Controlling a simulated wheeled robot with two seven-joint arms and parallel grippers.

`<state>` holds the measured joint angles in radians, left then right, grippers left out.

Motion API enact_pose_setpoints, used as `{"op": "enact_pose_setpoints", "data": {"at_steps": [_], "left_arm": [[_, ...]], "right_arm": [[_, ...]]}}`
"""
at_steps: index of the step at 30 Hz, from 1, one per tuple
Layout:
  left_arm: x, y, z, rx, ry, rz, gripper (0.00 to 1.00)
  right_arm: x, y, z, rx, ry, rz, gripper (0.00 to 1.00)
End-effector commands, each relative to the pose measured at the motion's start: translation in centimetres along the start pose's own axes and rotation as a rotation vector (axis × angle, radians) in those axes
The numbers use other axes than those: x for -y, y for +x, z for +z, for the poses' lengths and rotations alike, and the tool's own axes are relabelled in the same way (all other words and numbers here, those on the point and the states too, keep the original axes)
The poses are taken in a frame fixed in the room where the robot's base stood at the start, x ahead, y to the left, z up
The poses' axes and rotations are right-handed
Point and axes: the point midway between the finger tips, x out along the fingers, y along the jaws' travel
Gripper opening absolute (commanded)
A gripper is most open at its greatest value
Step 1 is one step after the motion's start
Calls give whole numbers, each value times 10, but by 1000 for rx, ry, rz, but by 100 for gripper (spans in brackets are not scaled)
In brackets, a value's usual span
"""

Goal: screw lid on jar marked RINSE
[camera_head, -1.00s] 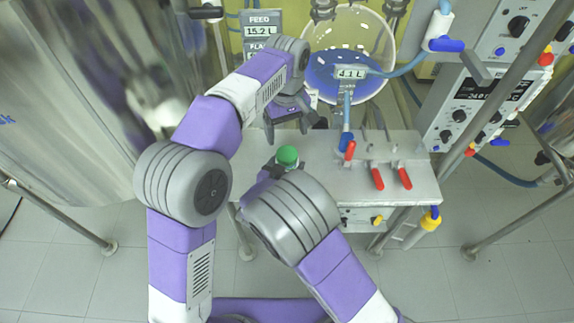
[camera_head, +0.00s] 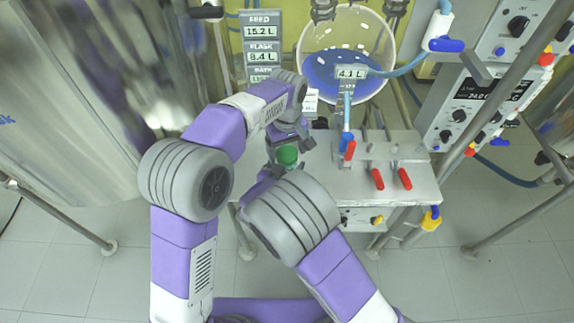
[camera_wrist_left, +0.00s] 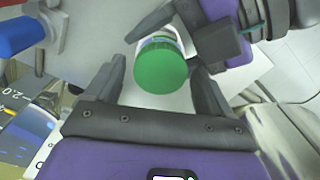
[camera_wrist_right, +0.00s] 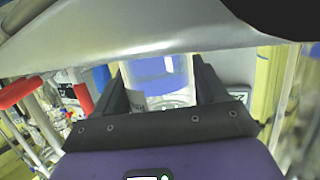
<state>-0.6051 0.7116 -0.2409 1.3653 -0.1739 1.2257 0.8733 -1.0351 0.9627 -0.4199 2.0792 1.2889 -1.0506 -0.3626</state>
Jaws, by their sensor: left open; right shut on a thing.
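The green lid (camera_head: 287,155) sits on top of the jar (camera_wrist_right: 158,82). In the left wrist view the lid (camera_wrist_left: 161,65) lies between the fingers of my left gripper (camera_wrist_left: 160,85), with gaps at both sides. My left gripper (camera_head: 289,146) is open and reaches over the lid from above. My right gripper (camera_wrist_right: 155,90) is shut on the clear jar, which shows blue and some dark print in the right wrist view. The print is too small to read. In the head view, my right arm hides most of the jar and my right gripper.
A metal bench (camera_head: 415,187) carries red-handled valves (camera_head: 377,179) right of the lid. A round flask with blue liquid (camera_head: 346,75) hangs behind it. A large steel vessel (camera_head: 60,100) stands at the left. A small white box (camera_head: 311,103) stands behind my left gripper.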

Motion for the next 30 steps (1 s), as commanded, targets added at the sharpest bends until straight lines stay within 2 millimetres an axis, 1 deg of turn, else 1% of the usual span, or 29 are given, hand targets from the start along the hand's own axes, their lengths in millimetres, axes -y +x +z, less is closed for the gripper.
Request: {"op": "enact_pose_setpoints", "data": {"at_steps": [8,9,20,23,25,28,30], "left_arm": [[0,2,0,1,-1,-1,82],[0,2,0,1,0,-1,81],[0,2,0,1,0,0,26],[0,2,0,1,12,0,25],[0,2,0,1,61,0,25],[0,2,0,2,212,1,25],[1,2,0,2,358,1,25]], "right_arm": [[0,0,0,-1,0,0,0],[0,0,0,-1,0,0,0],[0,0,0,-1,0,0,0],[0,0,0,-1,0,0,0],[0,0,0,-1,0,0,0],[0,0,0,-1,0,0,0],[0,0,0,-1,0,0,0]]}}
